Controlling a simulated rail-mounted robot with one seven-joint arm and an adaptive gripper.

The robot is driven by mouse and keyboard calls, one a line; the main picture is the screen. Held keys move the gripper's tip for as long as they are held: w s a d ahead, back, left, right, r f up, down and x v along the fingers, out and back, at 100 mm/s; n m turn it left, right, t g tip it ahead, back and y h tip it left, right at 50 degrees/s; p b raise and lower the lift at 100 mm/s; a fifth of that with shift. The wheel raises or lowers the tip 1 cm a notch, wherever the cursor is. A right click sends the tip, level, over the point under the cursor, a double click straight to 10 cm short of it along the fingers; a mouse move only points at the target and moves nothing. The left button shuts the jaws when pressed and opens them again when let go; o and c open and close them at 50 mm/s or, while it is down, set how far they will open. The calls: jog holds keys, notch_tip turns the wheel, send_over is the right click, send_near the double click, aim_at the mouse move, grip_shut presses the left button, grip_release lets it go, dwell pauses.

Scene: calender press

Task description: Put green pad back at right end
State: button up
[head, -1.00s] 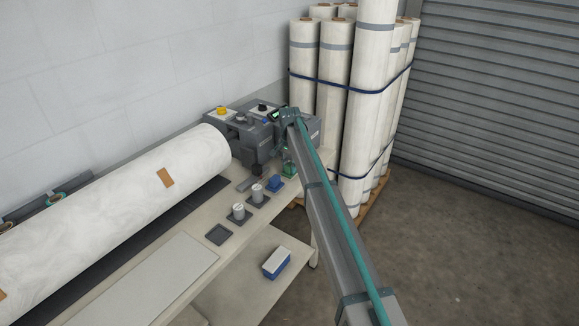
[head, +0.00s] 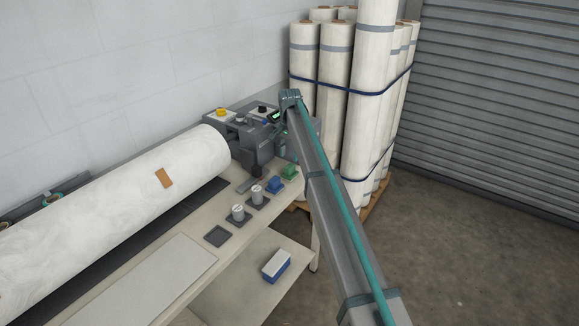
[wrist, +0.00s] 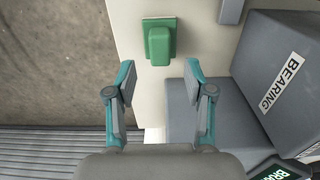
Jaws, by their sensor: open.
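The green pad (head: 289,172) sits on the pale bench top at the right end of a row, just beyond a blue pad (head: 274,185). In the wrist view the green pad (wrist: 159,42) shows a raised block on a flat green base, close to the bench edge. My gripper (wrist: 159,78) is open, with its two fingers spread and nothing between them. The pad lies ahead of the fingertips, apart from them. In the head view my arm hides most of the gripper.
The grey machine housing marked BEARING (wrist: 270,75) stands close to the right finger. A large white roll (head: 120,200) lies behind. Wrapped rolls (head: 365,90) stand at the right.

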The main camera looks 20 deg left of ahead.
aim_at(290, 166)
jog(key=shift+r+b, duration=0.5)
jog(key=shift+r, duration=2.15)
jog(key=s+d+f, duration=0.4)
jog(key=d+f, duration=0.4)
jog(key=d, duration=0.3)
jog(key=s+d+f+n, duration=0.1)
jog(key=s+d+f, duration=0.3)
jog(key=d+f, duration=0.55)
jog(key=s+d+f, duration=0.5)
jog(key=d+f, duration=0.2)
jog(key=d, duration=0.6)
jog(key=s+d+f, duration=0.6)
jog(key=s+d, duration=0.4)
jog(key=d, duration=0.1)
jog(key=s+d+f+n, duration=0.1)
jog(key=s+d+f, duration=0.2)
jog(key=s+d, duration=0.35)
jog(key=s+d+f+n, duration=0.1)
jog(key=s+d+f, duration=0.2)
jog(key=s, duration=0.6)
jog(key=s+f+g, duration=0.3)
jog(key=s+f, duration=0.5)
jog(key=s, duration=0.6)
jog(key=s+f+g, duration=0.3)
jog(key=s+f, duration=0.6)
jog(key=s, duration=0.5)
jog(key=shift+g, duration=0.4)
jog(key=shift+d, duration=0.1)
